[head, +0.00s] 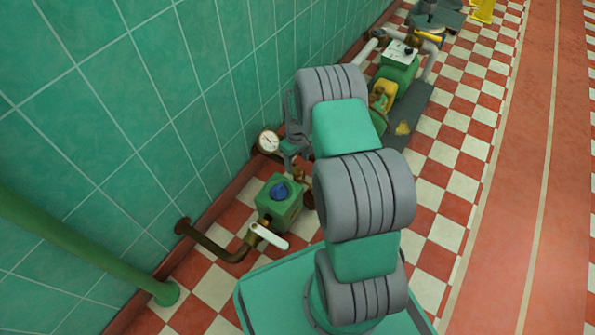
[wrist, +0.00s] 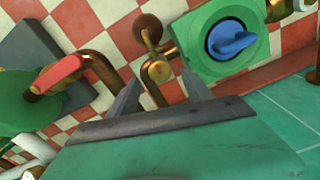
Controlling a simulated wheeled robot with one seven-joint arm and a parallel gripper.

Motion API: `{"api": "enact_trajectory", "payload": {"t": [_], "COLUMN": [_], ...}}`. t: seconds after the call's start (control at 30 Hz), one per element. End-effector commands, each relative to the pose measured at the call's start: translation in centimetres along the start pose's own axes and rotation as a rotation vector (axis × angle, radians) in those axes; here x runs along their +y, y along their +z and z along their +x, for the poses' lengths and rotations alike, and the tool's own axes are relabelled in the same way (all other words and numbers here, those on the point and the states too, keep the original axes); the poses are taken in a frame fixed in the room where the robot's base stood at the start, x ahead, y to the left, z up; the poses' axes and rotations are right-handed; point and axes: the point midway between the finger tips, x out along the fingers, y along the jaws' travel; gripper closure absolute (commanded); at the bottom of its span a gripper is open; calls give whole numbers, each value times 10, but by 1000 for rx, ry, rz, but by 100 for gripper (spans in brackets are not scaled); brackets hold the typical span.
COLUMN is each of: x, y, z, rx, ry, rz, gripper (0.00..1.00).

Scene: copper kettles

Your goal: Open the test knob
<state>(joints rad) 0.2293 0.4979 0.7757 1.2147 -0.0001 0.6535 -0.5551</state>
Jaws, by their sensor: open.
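A blue knob (head: 281,190) sits on a green square box (head: 293,213) on the floor by the tiled wall. The knob also shows at the upper right in the wrist view (wrist: 232,42). No label is readable, so I cannot tell whether it is the test knob. My gripper (wrist: 160,77) is open, its two fingers spread on either side of a brass fitting (wrist: 157,71) in the picture. I cannot tell whether they touch it. The blue knob lies to the right of the fingers there. In the head view my arm hides most of the gripper and the fitting.
A white lever (head: 268,236) is on the brass pipe (head: 215,250) in front of the box. A round gauge (head: 268,141) stands by the wall. A red handle (wrist: 58,73) is left of my fingers. A green pump (head: 400,68) stands farther back. Checkered floor is clear at right.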

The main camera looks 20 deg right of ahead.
Motion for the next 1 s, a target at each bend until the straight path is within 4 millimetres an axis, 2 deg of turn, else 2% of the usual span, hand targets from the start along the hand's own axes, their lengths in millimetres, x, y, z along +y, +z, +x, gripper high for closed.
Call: {"api": "enact_trajectory", "payload": {"t": [0.03,0.2,0.47,1.0], "x": [0,0,1,0], "y": [1,0,0,0], "z": [17,41,42,42], "rx": [-3,0,1,0], "ry": [-2,0,1,0], "rz": [1,2,2,2], "gripper": [41,41,41,85]}}
